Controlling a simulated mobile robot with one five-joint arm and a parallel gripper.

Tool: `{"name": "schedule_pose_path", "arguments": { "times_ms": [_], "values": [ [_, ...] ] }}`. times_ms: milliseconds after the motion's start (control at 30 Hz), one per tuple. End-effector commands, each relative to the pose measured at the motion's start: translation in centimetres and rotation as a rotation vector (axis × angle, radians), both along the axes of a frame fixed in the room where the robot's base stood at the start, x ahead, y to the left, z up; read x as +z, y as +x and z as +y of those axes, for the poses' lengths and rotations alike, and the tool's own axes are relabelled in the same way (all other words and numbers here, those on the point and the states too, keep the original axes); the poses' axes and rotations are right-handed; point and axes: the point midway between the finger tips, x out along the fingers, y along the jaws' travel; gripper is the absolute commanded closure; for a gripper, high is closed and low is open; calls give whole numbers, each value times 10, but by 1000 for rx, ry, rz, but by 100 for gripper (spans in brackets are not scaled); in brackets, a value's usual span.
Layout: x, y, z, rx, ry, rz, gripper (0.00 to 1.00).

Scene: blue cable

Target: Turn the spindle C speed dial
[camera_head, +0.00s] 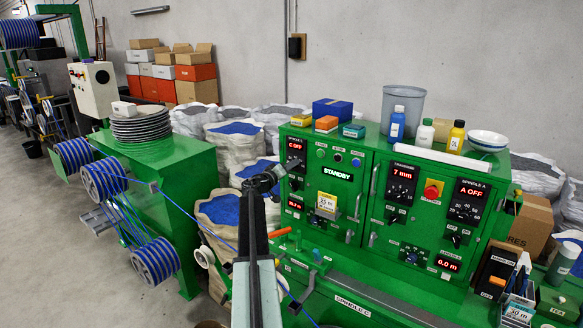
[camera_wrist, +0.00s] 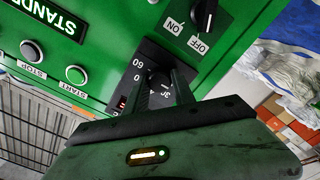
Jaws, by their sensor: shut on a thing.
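The spindle C speed dial is a small dark knob (camera_wrist: 160,80) on a black scale plate, seen upside down in the wrist view. My gripper (camera_wrist: 161,88) is shut on it, with one dark finger on each side. In the head view my gripper (camera_head: 284,167) reaches the left part of the green control cabinet, below the red display (camera_head: 295,145) that reads C OFF. There the gripper hides most of the dial. The fingers also cover part of the scale in the wrist view.
An ON/OFF knob (camera_wrist: 205,15) sits close to the dial, with START (camera_wrist: 76,73) and STOP (camera_wrist: 31,49) buttons to the other side. The STANDBY sign (camera_head: 338,172) is lit. A blue cable (camera_head: 200,222) runs past my arm at left. Bottles (camera_head: 397,123) stand on the cabinet.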

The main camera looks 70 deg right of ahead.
Motion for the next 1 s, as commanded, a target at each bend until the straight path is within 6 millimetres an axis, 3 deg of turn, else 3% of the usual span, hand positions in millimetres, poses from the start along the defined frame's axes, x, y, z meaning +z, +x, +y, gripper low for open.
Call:
{"name": "schedule_pose_path", "arguments": {
  "times_ms": [33, 67, 133, 567, 900, 1000],
  "values": [
    [-1, 0, 1, -2, 2, -2, 100],
    [-1, 0, 1, -2, 2, -2, 67],
    [-1, -1, 1, -2, 2, -2, 48],
    [0, 1, 8, 0, 0, -1, 48],
    [-1, 15, 68, 1, 0, -1, 48],
    [-1, 18, 76, -1, 0, -1, 48]
  ]
}}
